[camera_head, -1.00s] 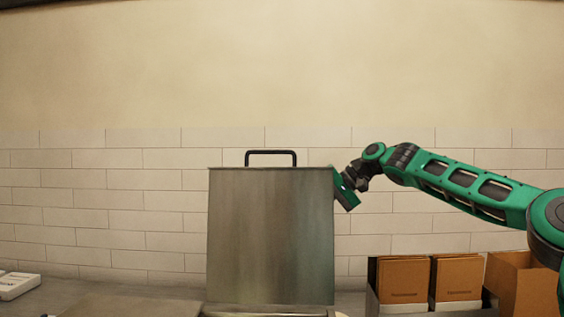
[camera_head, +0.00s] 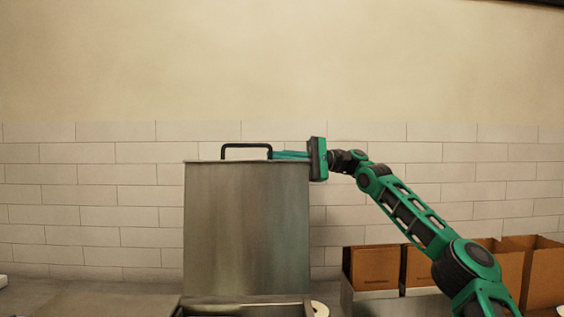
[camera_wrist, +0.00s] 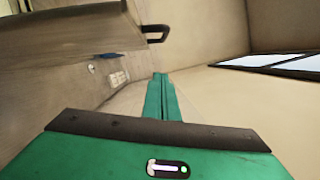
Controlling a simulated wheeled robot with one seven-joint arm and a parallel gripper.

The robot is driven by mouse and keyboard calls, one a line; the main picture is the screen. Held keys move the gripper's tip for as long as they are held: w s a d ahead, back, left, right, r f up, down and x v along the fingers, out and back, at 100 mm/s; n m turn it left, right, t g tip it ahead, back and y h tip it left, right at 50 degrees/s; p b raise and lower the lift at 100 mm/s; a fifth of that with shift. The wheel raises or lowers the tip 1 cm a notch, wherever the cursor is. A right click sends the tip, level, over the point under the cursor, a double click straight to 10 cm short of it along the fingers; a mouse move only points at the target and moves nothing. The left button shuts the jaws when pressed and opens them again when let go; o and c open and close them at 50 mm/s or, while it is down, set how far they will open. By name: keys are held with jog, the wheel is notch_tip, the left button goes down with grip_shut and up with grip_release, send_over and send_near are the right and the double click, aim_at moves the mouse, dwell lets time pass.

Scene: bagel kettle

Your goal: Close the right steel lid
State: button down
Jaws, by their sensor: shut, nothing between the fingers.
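The right steel lid (camera_head: 247,228) stands open and upright, with its black handle (camera_head: 246,147) on the top edge. The handle also shows in the wrist view (camera_wrist: 156,33), beyond the fingers and a little to the left. My gripper (camera_head: 274,155) is shut and empty. Its green fingers point left along the lid's top edge, at the right side of the handle. They appear to be behind the lid's top edge. I cannot tell whether the fingertips touch the handle or the lid. In the wrist view my gripper (camera_wrist: 161,78) has its two fingers pressed together.
Brown boxes (camera_head: 376,267) in a metal holder stand on the counter right of the lid, below my arm. A white round object (camera_head: 320,309) is by the lid's lower right corner. A tiled wall (camera_head: 80,200) is behind.

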jog(key=s+a+r, duration=0.2)
jog(key=s+a, duration=0.3)
jog(key=shift+a, duration=0.35)
